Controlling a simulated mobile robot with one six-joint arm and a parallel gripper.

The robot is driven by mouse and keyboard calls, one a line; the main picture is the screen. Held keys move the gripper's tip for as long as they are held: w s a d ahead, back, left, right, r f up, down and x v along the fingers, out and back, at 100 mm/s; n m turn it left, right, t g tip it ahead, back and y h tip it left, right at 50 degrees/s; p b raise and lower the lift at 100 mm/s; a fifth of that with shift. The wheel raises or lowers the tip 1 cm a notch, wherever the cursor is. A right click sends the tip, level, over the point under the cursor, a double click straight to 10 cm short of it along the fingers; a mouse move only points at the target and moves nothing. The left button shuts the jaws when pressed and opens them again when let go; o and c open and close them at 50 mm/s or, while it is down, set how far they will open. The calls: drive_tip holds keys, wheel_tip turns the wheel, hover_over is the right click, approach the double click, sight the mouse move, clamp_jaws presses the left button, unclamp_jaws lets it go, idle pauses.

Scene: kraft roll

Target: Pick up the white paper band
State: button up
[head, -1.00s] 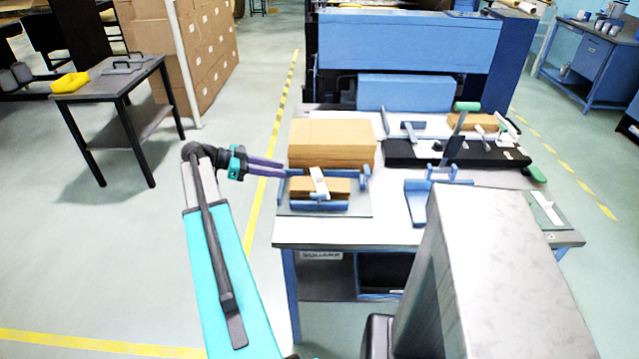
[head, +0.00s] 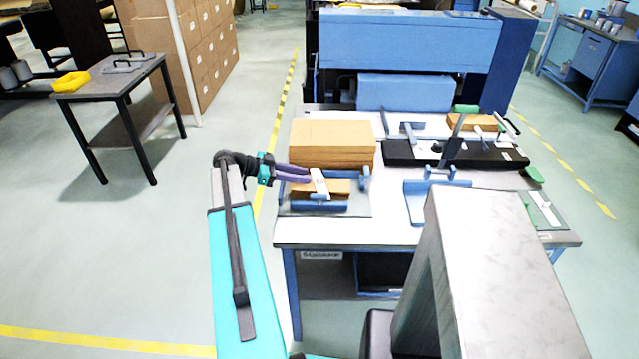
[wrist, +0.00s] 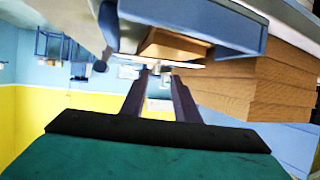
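The white paper band (head: 320,185) lies across a small brown kraft stack (head: 338,187) in a blue fixture (head: 320,207) at the table's left front. In the wrist view the band (wrist: 184,65) is a thin pale strip at the fingertips, below the brown stack (wrist: 175,46). My gripper (head: 307,179) reaches in from the left, its fingertips at the band's left side. In the wrist view my gripper (wrist: 160,72) has a clear gap between its two dark fingers; it is open. I cannot tell whether the fingertips touch the band or straddle it.
A larger kraft stack (head: 332,140) stands just behind the fixture. A black board (head: 410,154) with clamps and a blue bracket (head: 425,200) stand to the right. The white tabletop (head: 385,228) is bare in front. A dark side table (head: 110,80) stands far left.

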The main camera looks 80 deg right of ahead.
sight(314, 184)
drive_tip(key=shift+s, duration=0.1)
drive_tip(key=shift+s+d+f+p, duration=0.1)
drive_tip(key=shift+s+f+p, duration=0.05)
drive_tip(key=shift+s+p, duration=0.45)
drive_tip(key=shift+p+x, duration=0.65)
drive_tip(key=shift+x, duration=1.3)
drive_tip(key=shift+f, duration=0.1)
drive_tip(key=shift+w, duration=0.1)
clamp_jaws()
